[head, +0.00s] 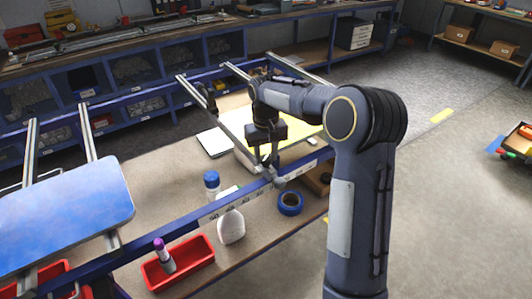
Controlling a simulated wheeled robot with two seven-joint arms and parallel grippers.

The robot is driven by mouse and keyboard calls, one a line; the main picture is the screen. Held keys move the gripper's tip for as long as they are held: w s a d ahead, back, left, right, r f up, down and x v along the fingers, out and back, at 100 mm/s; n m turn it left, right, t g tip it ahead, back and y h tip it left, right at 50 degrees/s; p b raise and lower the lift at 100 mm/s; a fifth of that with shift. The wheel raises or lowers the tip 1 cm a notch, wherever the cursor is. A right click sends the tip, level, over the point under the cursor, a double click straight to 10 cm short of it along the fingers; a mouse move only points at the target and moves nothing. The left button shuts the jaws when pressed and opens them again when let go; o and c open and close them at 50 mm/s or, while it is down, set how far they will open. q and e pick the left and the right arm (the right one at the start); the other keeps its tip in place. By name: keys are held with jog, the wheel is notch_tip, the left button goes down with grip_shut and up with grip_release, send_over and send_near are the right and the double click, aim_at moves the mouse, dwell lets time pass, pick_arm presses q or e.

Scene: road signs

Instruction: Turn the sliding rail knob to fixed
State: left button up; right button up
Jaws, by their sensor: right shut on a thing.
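My right gripper (268,158) reaches down from its dark arm to the blue rail (225,201) with a printed scale. It is shut on the sliding rail knob, at the small metal slider (276,180) where a silver cross rail (228,122) meets the blue rail. The knob itself is mostly hidden by the fingers, so its turned position cannot be told. My left gripper is not in view.
A blue sign panel (60,215) lies on rails at the left. A white spray bottle (231,226), blue tape roll (290,203) and red tray (178,264) with a purple-capped marker (162,254) are near the rail.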

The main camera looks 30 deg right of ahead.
aim_at(266, 157)
jog(key=m+p, duration=0.1)
jog(key=m, duration=0.4)
jog(key=shift+m, duration=0.5)
dwell(0.3)
jog(key=o, duration=1)
notch_tip(266, 157, up, 7)
jog(key=shift+r, duration=0.45)
